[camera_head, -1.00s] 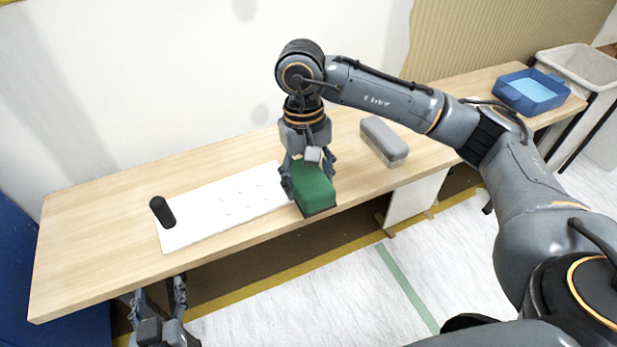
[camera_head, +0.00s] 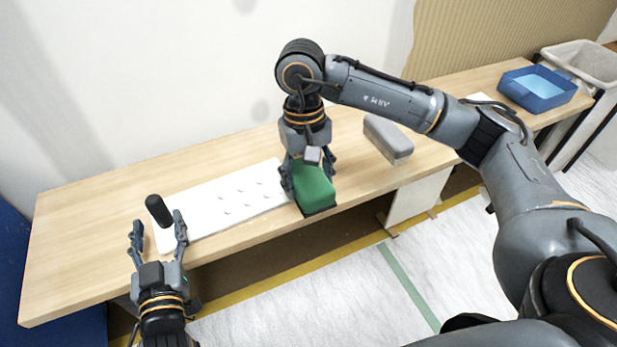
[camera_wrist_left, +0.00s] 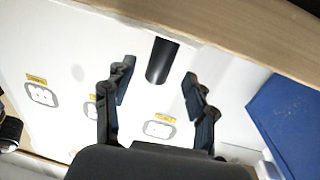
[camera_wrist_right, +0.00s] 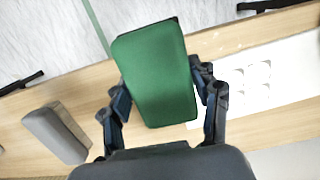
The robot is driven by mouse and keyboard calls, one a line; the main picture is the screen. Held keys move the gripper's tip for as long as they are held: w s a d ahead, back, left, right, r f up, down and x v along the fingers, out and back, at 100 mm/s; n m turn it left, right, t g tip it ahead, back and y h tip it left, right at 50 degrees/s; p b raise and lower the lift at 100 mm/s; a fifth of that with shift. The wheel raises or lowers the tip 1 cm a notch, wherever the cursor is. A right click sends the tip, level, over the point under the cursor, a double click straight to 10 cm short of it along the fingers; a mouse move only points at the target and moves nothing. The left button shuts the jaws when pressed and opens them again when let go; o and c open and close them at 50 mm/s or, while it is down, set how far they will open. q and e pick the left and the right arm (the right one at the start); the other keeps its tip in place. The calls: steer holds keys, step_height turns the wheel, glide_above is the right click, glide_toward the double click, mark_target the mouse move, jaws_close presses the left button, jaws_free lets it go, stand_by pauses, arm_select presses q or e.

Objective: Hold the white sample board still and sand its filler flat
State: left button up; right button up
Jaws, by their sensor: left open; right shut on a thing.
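The white sample board (camera_head: 205,212) lies flat on the table with several small filler marks in its middle. A black upright cylindrical handle (camera_head: 157,209) stands at its left end; it also shows in the left wrist view (camera_wrist_left: 161,62). My left gripper (camera_head: 156,226) is open, its fingers pointing at the handle from the table's front edge, not closed on it. My right gripper (camera_head: 308,172) is shut on a green block (camera_head: 315,188), which sits at the board's right end; I cannot tell whether it touches the board. The green block fills the middle of the right wrist view (camera_wrist_right: 157,72).
A grey block (camera_head: 387,138) lies on the wooden table (camera_head: 90,235) right of my right gripper. A blue tray (camera_head: 538,92) stands at the far right, near a pale bin (camera_head: 585,68). The table's left part is clear.

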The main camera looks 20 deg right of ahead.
mark_target(158, 215)
arm_select(q)
steer(key=shift+w+d, duration=0.15)
steer(key=shift+w, duration=1.05)
steer(key=shift+w+d, duration=0.1)
steer(key=shift+w, duration=1.05)
jaws_close()
jaws_free()
steer(key=shift+s, duration=0.1)
steer(key=shift+s+a, duration=0.1)
steer(key=shift+s, duration=0.7)
